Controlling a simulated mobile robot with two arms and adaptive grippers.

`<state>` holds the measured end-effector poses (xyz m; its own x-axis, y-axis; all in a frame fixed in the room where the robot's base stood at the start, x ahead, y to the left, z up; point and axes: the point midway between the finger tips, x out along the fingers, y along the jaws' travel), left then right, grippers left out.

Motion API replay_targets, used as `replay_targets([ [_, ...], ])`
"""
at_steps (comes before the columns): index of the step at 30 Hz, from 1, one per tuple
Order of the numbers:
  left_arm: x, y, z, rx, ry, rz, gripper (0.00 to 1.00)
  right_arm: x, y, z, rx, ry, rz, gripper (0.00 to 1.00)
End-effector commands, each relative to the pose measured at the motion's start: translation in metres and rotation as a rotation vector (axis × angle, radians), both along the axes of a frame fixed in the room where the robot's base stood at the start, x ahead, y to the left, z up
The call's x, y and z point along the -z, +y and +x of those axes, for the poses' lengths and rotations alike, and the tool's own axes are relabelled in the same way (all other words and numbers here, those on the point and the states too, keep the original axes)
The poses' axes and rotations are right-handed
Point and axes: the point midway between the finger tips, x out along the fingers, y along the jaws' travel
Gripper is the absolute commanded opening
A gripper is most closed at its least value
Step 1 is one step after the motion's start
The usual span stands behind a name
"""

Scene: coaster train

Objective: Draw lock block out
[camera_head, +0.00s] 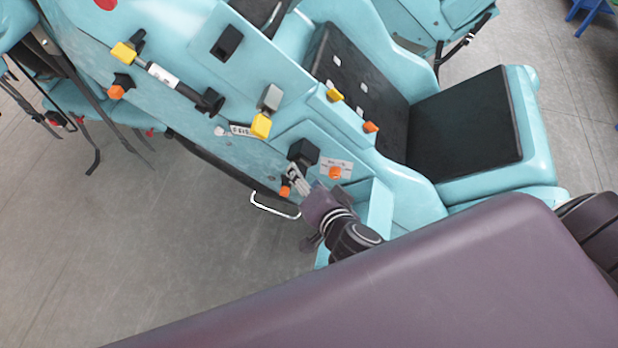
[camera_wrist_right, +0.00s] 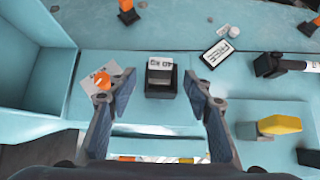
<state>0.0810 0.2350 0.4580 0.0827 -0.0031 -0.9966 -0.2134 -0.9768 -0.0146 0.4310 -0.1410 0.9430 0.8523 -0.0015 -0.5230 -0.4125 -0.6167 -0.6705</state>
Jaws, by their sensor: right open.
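A small block with a grey-white lettered face sits in a black square housing (camera_wrist_right: 160,92) on the turquoise side panel. This block (camera_wrist_right: 160,70) appears to be the lock block. In the head view the black housing (camera_head: 304,151) is seen just beyond the fingers of my right gripper (camera_head: 294,178). In the right wrist view, my right gripper (camera_wrist_right: 156,82) is open and empty, with one finger on each side of the block. I cannot tell how far the fingertips are from the panel. My left gripper is not in view.
An orange knob (camera_head: 335,172) on a white card and a yellow-tipped grey lever (camera_head: 262,125) flank the housing. Another orange knob (camera_head: 285,190) is close to the gripper. A white handle (camera_head: 275,206) is below.

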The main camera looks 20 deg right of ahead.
Motion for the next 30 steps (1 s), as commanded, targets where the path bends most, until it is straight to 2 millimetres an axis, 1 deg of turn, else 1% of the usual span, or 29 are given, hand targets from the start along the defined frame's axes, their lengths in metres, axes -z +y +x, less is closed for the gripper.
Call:
replay_targets([
  [1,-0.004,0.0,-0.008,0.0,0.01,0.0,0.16,0.001,-0.001,0.008,0.0,-0.002,-0.005,0.46],
  [3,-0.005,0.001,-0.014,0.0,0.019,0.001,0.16,0.007,-0.001,0.016,0.0,0.0,-0.004,0.46],
  [6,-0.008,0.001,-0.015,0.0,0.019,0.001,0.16,0.013,0.0,0.024,-0.001,-0.001,-0.003,0.46],
  [8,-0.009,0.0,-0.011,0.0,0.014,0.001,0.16,0.016,-0.001,0.028,0.0,0.0,-0.002,0.46],
  [15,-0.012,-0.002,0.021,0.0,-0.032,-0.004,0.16,0.02,-0.001,0.033,0.0,0.001,-0.001,0.46],
  [17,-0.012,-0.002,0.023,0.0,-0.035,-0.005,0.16,0.021,-0.001,0.033,0.001,0.001,0.0,0.46],
  [20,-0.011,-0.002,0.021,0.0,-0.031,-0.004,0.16,0.02,-0.001,0.033,0.001,0.001,0.0,0.45],
  [27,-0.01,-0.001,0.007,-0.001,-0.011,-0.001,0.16,0.02,-0.001,0.033,0.001,0.001,0.0,0.19],
  [30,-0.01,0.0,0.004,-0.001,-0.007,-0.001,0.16,0.02,-0.001,0.033,0.001,0.001,0.0,0.08],
])
